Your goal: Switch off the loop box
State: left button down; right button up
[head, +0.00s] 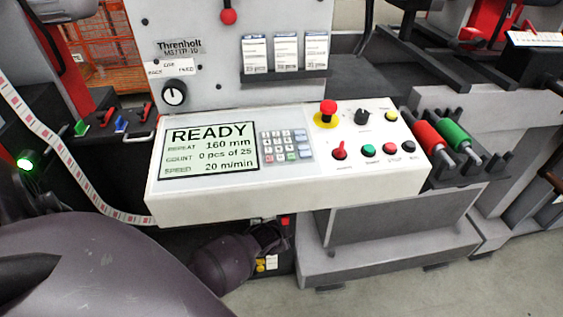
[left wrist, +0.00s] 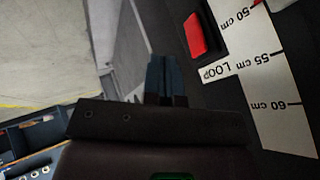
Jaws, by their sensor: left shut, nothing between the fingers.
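The loop box shows in the left wrist view as a dark panel (left wrist: 235,100) with a red switch (left wrist: 196,36) beside a white LOOP label (left wrist: 218,70). I cannot tell which way the switch is set. My left gripper (left wrist: 168,62) is shut and empty, its tips pointing up the picture, to the left of the switch and apart from it. In the head view my left gripper (head: 272,236) is under the front of the console, partly in shadow. A small red patch (head: 285,221) shows close to it there. My right gripper is not in view.
The white console (head: 300,196) overhangs my left gripper, with a READY screen (head: 209,149), a keypad (head: 286,145), a red emergency button (head: 327,112) and several knobs. A printed label web (head: 62,150) runs down at left. A centimetre scale (left wrist: 268,80) lies beside the switch.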

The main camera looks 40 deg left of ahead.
aim_at(286, 220)
pick_arm(q)
jog(key=w+a, duration=0.1)
jog(key=w+a+f+b, duration=0.1)
jog(key=w, duration=0.1)
jog(key=w+a+f, duration=0.1)
jog(key=shift+w+a+b, duration=0.15)
jog(key=shift+w+b, duration=0.2)
jog(key=shift+b, duration=0.05)
jog(key=shift+w+a+r, duration=0.35)
jog(key=shift+w+a, duration=0.1)
jog(key=shift+s+f, duration=0.1)
jog(key=shift+f, duration=0.05)
